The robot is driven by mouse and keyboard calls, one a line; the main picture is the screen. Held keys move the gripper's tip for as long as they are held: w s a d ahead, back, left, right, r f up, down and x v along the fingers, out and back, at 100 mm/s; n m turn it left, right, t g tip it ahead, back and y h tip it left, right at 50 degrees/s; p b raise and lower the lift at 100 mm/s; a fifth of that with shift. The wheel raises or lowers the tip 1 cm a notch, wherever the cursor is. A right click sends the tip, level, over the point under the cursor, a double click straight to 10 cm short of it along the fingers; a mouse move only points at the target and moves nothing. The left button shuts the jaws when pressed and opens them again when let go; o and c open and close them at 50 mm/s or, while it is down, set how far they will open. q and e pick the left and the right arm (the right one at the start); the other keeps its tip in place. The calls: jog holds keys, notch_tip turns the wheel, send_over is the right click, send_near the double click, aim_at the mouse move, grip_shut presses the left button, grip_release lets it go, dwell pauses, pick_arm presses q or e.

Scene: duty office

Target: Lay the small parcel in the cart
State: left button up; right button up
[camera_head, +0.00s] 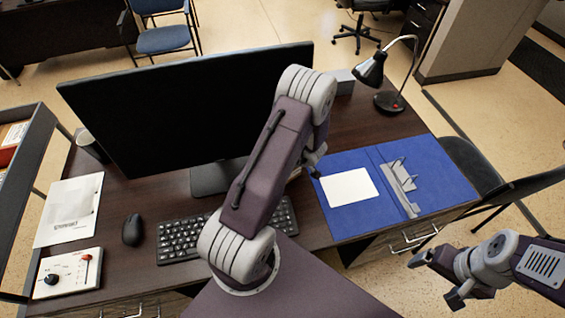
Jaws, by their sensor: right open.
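I cannot make out the small parcel for certain. A dark-framed cart or rack (34,150) stands at the left edge, cut off by the picture, with red and tan items in it. My right gripper (424,262) is open at the lower right, beyond the desk's right end, with nothing visible between its fingers. My left arm rises in front of the monitor. Its wrist and gripper (314,163) are mostly hidden behind its own links near the blue folder, so its jaws cannot be judged.
The dark desk (150,200) holds a large monitor (180,110), keyboard (180,238), mouse (132,230), switch box (68,273), blue folder (440,170), lamp (390,100) and a grey box (343,80) behind the monitor. A chair (490,185) stands close to the desk's right side.

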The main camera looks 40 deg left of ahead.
pick_arm(q)
jog(key=shift+r, duration=0.1)
jog(key=c, duration=1.8)
